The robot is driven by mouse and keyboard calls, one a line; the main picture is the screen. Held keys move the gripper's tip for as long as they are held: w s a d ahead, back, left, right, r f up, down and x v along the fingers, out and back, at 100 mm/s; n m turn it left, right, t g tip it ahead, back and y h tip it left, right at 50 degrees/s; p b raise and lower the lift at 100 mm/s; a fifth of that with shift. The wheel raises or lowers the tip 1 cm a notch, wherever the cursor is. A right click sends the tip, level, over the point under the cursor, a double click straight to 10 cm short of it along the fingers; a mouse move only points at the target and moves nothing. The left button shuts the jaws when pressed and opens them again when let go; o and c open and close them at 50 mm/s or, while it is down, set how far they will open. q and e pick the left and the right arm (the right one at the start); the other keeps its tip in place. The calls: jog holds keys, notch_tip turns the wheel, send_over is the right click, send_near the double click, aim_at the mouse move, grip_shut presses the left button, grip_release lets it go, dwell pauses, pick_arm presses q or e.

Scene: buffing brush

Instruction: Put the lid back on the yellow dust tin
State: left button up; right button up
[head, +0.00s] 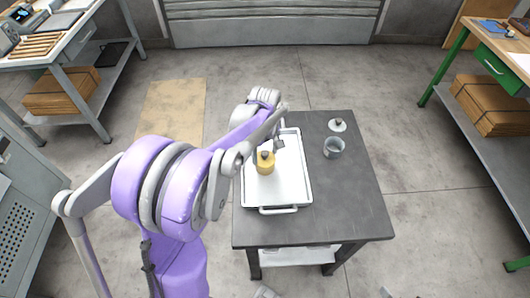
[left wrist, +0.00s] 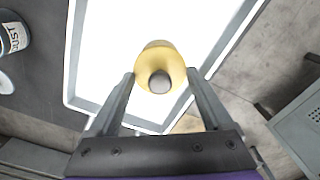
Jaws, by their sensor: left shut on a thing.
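The tin lettered DUST looks grey, not yellow; it stands open on the dark table, right of the tray, in the head view (head: 333,148) and at the left edge of the left wrist view (left wrist: 14,38). A round grey lid with a dark knob (head: 337,125) lies just behind it, off the tin. The only yellow thing is a squat round piece with a dark knob on top (head: 265,167), over the white tray. My left gripper (left wrist: 160,74) is shut on this yellow piece, one finger at each side. I cannot tell whether it touches the tray.
The white tray (head: 291,197) with raised rim and handles fills the left of the dark table (head: 352,205). The table's right front is clear. Benches stand at far left and far right (head: 509,44).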

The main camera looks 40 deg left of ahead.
dwell(0.3)
pick_arm(q)
jog(key=o, duration=1.1)
jog(key=shift+r+p, duration=2.1)
jog(key=shift+r, duration=1.45)
grip_shut()
